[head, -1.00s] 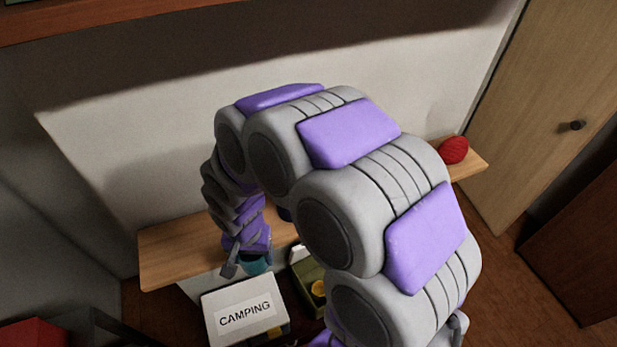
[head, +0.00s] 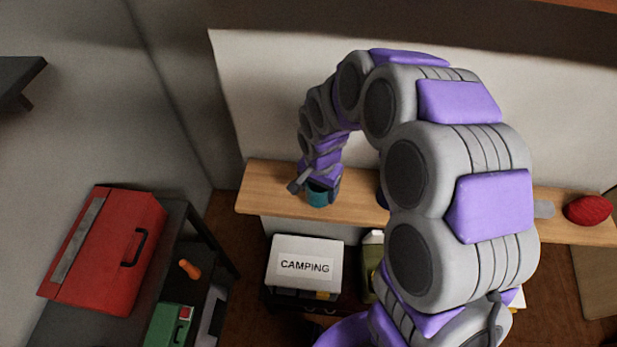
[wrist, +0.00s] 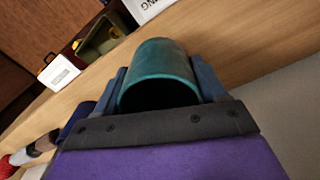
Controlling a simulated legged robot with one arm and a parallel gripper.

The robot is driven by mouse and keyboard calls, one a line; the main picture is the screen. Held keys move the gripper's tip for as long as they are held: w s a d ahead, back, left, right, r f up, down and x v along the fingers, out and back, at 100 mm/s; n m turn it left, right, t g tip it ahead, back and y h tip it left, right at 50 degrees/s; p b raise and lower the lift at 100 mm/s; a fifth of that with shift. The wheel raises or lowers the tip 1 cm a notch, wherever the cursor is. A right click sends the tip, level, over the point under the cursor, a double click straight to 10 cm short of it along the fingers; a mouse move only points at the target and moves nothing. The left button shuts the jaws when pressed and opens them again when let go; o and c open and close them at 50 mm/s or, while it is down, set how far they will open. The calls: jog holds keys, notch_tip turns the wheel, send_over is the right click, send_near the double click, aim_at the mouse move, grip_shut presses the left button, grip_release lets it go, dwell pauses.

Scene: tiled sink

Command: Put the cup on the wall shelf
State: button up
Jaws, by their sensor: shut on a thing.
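The teal cup (head: 317,195) is in my gripper (head: 316,188), over the left part of the long wooden shelf (head: 262,190) against the wall. The wrist view shows the cup (wrist: 160,68) between the two fingers of my gripper (wrist: 160,84), with its dark open mouth towards the palm. The wooden surface (wrist: 250,45) lies behind the cup; I cannot tell whether they touch. A dark grey wall shelf (head: 20,80) juts in at the upper left of the head view, and its visible top is bare.
A red toolbox (head: 105,250) stands on a dark table at the left, with an orange-handled tool (head: 190,268) and a green case (head: 170,325). A white CAMPING box (head: 305,262) sits below the wooden shelf. A red ball-like thing (head: 588,210) is at its right end.

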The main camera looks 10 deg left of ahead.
jog(key=w+a, duration=0.2)
jog(key=w, duration=0.1)
jog(key=w+a, duration=0.1)
jog(key=w, duration=0.1)
jog(key=shift+f, duration=0.2)
jog(key=shift+a+f+p, duration=0.15)
jog(key=shift+f+p, duration=0.35)
jog(key=shift+f, duration=1.35)
jog(key=shift+s, duration=0.1)
jog(key=o, duration=1)
notch_tip(320, 180, up, 12)
jog(key=shift+r+b, duration=0.1)
jog(key=shift+b, duration=0.45)
